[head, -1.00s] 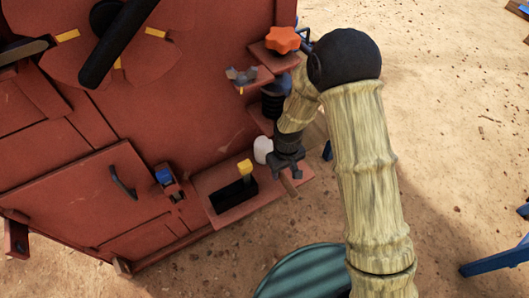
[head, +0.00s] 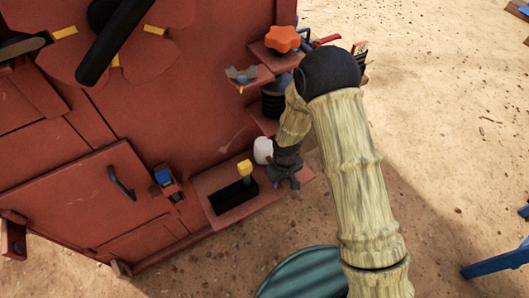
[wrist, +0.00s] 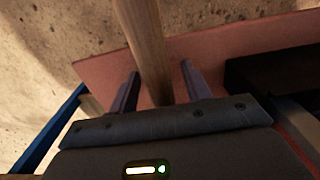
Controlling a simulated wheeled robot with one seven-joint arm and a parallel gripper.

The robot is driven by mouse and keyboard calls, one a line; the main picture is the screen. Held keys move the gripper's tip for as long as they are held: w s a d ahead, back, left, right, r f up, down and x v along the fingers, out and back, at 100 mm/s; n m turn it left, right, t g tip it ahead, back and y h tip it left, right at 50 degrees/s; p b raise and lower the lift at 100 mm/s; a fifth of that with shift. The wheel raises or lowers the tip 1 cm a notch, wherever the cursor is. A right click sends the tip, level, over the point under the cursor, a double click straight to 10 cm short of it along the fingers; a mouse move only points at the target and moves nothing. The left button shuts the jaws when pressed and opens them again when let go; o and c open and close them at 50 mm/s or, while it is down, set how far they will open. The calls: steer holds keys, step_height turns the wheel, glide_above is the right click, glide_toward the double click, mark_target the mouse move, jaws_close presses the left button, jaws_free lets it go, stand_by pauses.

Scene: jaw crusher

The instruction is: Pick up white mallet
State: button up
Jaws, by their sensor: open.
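The white mallet's pale head (head: 263,150) shows in the head view beside my wrist, at the shelf on the red machine's side. A wooden handle (wrist: 144,40), which looks like the mallet's, runs between the fingers in the wrist view. My gripper (wrist: 158,85) is open, with one dark finger on each side of the handle and a gap visible on the right. In the head view my gripper (head: 284,182) is low over the red shelf (head: 240,207), and the handle is hidden behind it. The mallet's head is out of the wrist view.
A yellow-topped lever (head: 245,168) stands in a black slot left of my gripper. An orange knob (head: 282,39) and a grey wing-shaped part (head: 242,75) sit on ledges above. A green round drum top (head: 302,272) is below. Sandy ground lies open at right.

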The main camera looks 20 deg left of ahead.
stand_by(0.3)
jaws_close()
steer(key=shift+r, duration=0.15)
